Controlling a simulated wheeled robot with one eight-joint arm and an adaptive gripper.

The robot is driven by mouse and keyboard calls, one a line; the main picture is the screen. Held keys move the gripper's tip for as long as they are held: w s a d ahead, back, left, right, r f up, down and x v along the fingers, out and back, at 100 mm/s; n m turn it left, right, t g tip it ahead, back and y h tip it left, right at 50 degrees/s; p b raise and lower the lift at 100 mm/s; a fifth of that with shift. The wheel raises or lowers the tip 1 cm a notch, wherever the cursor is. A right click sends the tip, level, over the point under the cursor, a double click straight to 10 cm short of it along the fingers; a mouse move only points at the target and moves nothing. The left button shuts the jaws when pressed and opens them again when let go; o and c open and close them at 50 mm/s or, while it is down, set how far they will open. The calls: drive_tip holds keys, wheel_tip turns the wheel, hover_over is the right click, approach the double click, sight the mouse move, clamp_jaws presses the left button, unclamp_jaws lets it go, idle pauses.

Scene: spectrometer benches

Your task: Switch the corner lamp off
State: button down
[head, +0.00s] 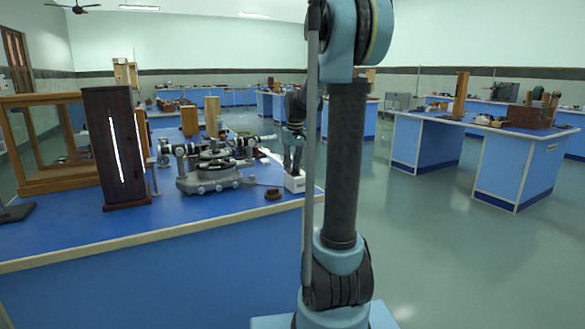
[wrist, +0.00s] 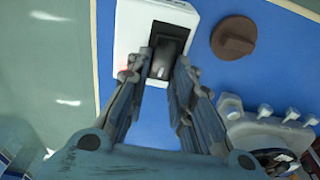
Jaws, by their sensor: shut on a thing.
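A white switch box (head: 295,184) sits at the right end of the near blue bench. In the wrist view the white box (wrist: 129,38) carries a black switch part (wrist: 168,52), and a small red glow shows at its left edge. My gripper (wrist: 163,66) reaches down over the box with its two fingertips on either side of the black part, shut on it. In the head view my gripper (head: 293,160) is partly hidden behind my arm. A tall dark wooden lamp housing (head: 117,150) at the left has a brightly lit vertical slit. I cannot tell whether it is the corner lamp.
A grey spectrometer (head: 208,172) stands between the lamp housing and the white box. A small brown disc (wrist: 234,38) lies close beside the box. A wood-framed glass case (head: 40,183) is at the far left. Open floor (head: 430,240) lies to the right.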

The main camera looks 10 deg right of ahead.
sight(297, 172)
drive_tip(key=shift+s+d+t+y, duration=0.15)
drive_tip(key=shift+s+t+y, duration=0.15)
drive_tip(key=shift+t, duration=0.6)
drive_tip(key=c, duration=1.4)
unclamp_jaws()
drive_tip(key=shift+r, duration=0.1)
drive_tip(key=v, duration=1.1)
drive_tip(key=shift+r, duration=0.4)
drive_tip(key=shift+s, duration=0.15)
